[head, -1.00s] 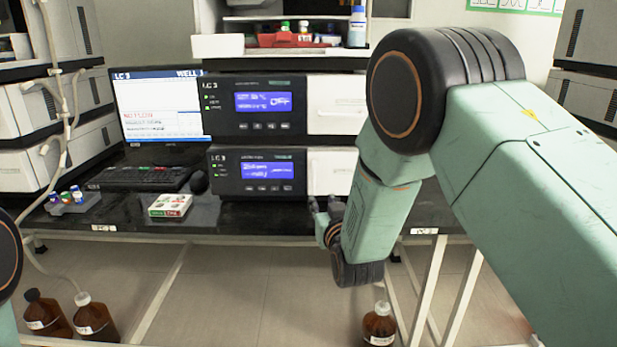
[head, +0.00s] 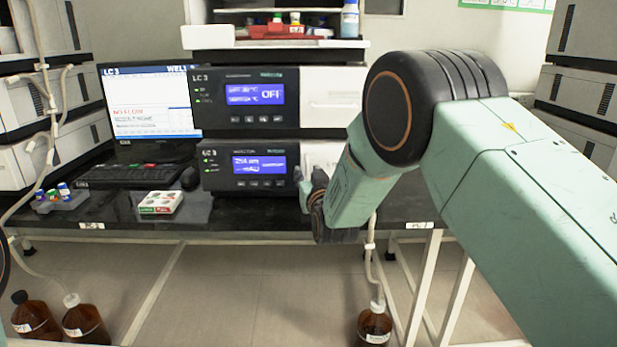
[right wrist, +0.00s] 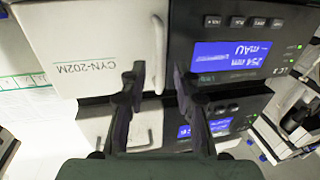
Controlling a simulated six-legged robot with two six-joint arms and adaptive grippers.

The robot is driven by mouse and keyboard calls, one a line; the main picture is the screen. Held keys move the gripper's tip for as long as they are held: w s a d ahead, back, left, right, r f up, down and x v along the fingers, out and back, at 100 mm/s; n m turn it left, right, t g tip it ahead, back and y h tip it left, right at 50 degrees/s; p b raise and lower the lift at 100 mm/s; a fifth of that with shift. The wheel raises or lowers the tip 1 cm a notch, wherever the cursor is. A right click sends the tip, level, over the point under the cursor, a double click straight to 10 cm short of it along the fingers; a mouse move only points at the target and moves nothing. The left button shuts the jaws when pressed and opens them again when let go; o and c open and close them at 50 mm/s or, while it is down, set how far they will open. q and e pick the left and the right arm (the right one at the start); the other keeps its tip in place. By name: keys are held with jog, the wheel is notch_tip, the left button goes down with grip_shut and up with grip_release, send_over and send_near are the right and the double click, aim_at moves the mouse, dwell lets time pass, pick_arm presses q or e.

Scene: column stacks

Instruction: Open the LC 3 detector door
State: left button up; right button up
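The LC 3 detector (head: 245,166) is the lower black-and-white unit on the bench, with a lit blue screen. Its white door (head: 322,152) is right of the screen, looks shut, and is partly hidden by my right arm. In the right wrist view, which is turned upside down, the door (right wrist: 90,40) is at upper left, with its vertical handle (right wrist: 158,55) beside the black panel. My right gripper (head: 310,182) is in front of the door's lower part. In the wrist view the gripper (right wrist: 159,78) is open, its fingertips either side of the handle's line; contact is unclear. My left gripper is out of view.
An upper unit (head: 262,93) with a white door (head: 332,100) sits on the detector. A monitor (head: 150,105), keyboard (head: 135,176), mouse (head: 190,178) and small box (head: 160,203) are to the left. A brown bottle (head: 374,326) stands on the floor below.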

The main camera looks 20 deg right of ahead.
jog(key=shift+w+f, duration=0.2)
jog(key=shift+w, duration=0.1)
jog(key=shift+s+r, duration=0.1)
jog(key=shift+s, duration=0.05)
jog(key=shift+c, duration=1.2)
grip_shut()
